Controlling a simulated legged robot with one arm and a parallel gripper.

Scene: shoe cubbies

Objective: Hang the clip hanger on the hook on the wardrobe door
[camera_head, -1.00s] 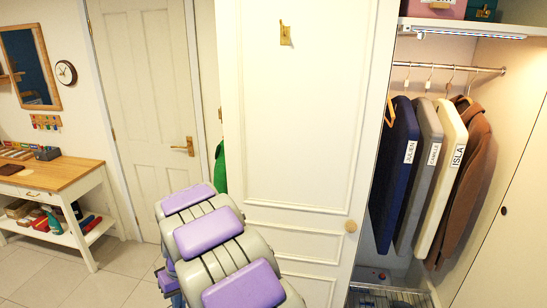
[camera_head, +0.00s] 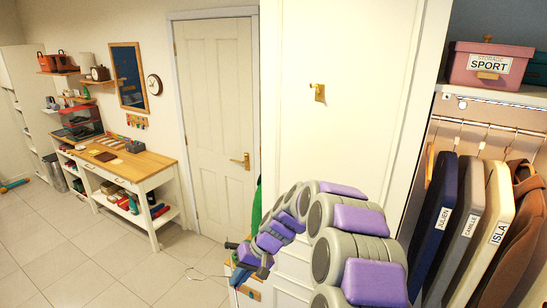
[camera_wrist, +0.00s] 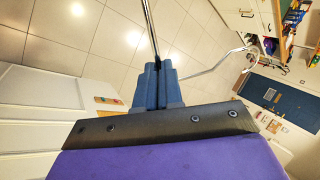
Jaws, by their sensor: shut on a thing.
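The brass hook (camera_head: 318,92) is mounted high on the white wardrobe door (camera_head: 340,50) in the head view, and nothing hangs on it. My gripper (camera_wrist: 157,72) is shut on the thin metal wire of the clip hanger (camera_wrist: 149,28) in the wrist view. A curved wire part of the hanger reaches to the right there, and its clips cannot be made out. In the head view my gripper (camera_head: 240,254) is small, below and left of the hook and well apart from it. Faint hanger wire (camera_head: 196,274) shows left of it.
Coats labelled Julien (camera_head: 437,220), Camille and Isla hang from a rail in the open wardrobe at right. A wooden-topped table (camera_head: 125,165) stands at left beside a closed door (camera_head: 215,100). Floor at front left is clear.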

